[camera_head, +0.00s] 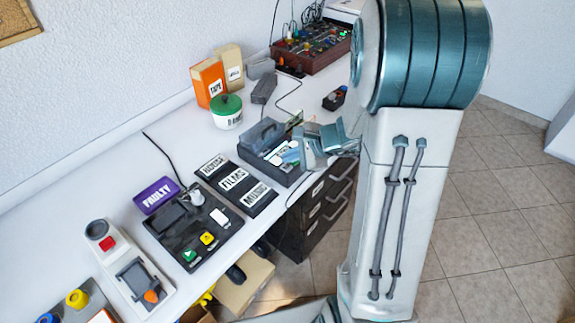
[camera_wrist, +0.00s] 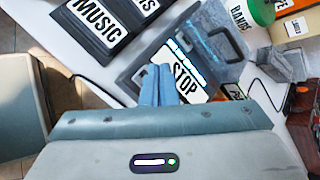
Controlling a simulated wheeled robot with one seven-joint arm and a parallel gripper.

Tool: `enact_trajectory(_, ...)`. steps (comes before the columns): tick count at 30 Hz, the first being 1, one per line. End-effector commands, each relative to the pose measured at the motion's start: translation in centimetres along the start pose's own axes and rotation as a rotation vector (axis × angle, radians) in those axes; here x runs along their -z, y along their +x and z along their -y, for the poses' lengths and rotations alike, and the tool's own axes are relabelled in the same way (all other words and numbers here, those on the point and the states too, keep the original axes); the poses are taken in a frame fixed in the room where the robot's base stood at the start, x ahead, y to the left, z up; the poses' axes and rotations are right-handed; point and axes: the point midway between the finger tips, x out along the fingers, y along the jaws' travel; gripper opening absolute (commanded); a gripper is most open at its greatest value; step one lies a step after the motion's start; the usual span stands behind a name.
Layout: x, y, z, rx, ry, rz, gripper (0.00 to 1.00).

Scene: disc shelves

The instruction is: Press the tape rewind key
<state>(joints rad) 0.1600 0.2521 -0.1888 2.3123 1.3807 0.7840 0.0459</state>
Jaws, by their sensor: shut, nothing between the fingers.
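The grey tape machine (camera_head: 262,137) stands on the white bench in the head view, beside my gripper (camera_head: 318,141). In the wrist view the machine (camera_wrist: 150,80) shows a handle-like grey part and a row of keys. I cannot pick out the rewind key; part of the row is behind my gripper. My gripper (camera_wrist: 160,68) is shut and empty, its tips just left of the STOP key. I cannot tell whether it touches a key.
Black trays labelled FILMS (camera_head: 232,179) and MUSIC (camera_head: 256,195) lie left of the machine. A green-lidded tub (camera_head: 227,120), an orange TAPE box (camera_head: 207,84) and a grey block (camera_head: 264,89) stand behind it. A black control panel (camera_head: 178,240) lies nearer. Drawers (camera_head: 322,210) are below.

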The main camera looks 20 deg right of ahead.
Motion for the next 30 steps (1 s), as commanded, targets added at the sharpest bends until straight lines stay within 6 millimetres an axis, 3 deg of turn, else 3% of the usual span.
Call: enact_trajectory(30, 0.4, 0.51, -0.53, 0.0, 0.0, 0.0, 0.0)
